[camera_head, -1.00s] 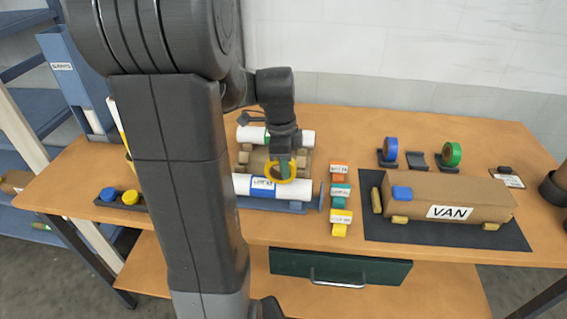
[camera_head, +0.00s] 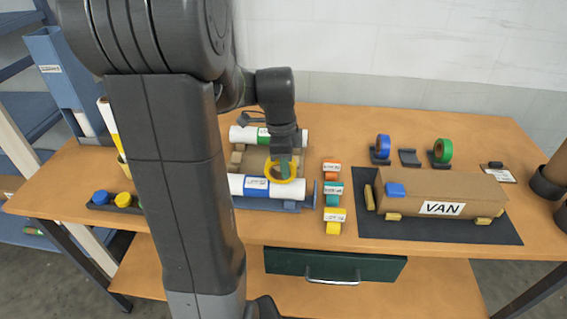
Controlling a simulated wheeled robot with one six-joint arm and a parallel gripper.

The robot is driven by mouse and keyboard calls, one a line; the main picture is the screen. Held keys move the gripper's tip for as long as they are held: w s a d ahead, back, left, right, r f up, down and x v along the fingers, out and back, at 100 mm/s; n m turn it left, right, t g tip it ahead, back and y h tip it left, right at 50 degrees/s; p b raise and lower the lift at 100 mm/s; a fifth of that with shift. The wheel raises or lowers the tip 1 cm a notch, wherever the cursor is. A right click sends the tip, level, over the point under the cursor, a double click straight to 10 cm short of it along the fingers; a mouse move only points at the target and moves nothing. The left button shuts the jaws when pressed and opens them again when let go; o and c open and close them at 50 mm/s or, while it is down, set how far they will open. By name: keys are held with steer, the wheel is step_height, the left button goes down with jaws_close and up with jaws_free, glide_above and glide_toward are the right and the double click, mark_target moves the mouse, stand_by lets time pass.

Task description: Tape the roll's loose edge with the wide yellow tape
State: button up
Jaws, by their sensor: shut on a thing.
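My gripper (camera_head: 284,165) is shut on a yellow tape ring (camera_head: 281,179), which it holds upright at the front white roll. The front white roll (camera_head: 300,188) lies across a blue-grey cradle (camera_head: 290,207) and has a blue band with a white label. I cannot tell whether the tape touches the roll, and its loose edge is too small to make out. A second white roll (camera_head: 295,138) with a green band lies behind it. My arm hides the area to the left of the rolls.
Orange, teal and yellow labelled items (camera_head: 333,194) stand right of the cradle. A cardboard van (camera_head: 440,192) sits on a dark mat (camera_head: 400,231). Blue tape (camera_head: 383,147) and green tape (camera_head: 442,151) stand on holders, with an empty holder (camera_head: 409,158) between them.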

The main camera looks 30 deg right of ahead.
steer(key=shift+d, duration=0.1)
steer(key=shift+s+d, duration=0.3)
steer(key=shift+d, duration=0.1)
steer(key=shift+s+d, duration=0.1)
steer(key=shift+d, duration=0.05)
stand_by(0.4)
steer(key=shift+s+d, duration=0.2)
steer(key=shift+d, duration=0.2)
steer(key=shift+d, duration=0.1)
steer(key=shift+s+d, duration=0.3)
steer(key=shift+d, duration=0.05)
steer(key=shift+s+d, duration=0.1)
steer(key=shift+d, duration=0.05)
stand_by(0.5)
steer(key=shift+s+d, duration=0.25)
steer(key=shift+d, duration=0.15)
